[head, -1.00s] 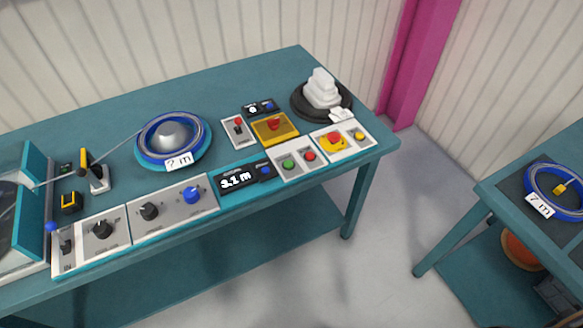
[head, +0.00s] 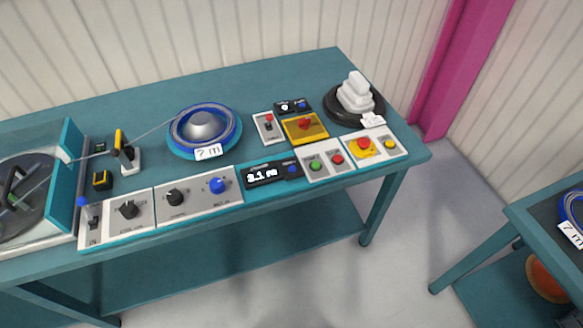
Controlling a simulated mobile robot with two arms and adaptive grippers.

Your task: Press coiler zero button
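The coiler bench carries a black length display (head: 263,174) that seems to read 3.1 m, with a small blue button (head: 292,169) at its right end. A second, smaller display (head: 285,106) behind it reads 0 and has its own blue button (head: 302,104). I cannot read which button is labelled zero. A blue coil reel (head: 204,130) tagged 7 m sits on the bench, with cable running to it from the left. Neither of my grippers is in view.
Green and red buttons (head: 323,162), a red stop button (head: 364,143) on yellow, and a yellow box (head: 305,127) lie near the displays. White blocks (head: 357,92) stand on a black disc. A second table (head: 535,215) is at right, with free floor (head: 400,235) between.

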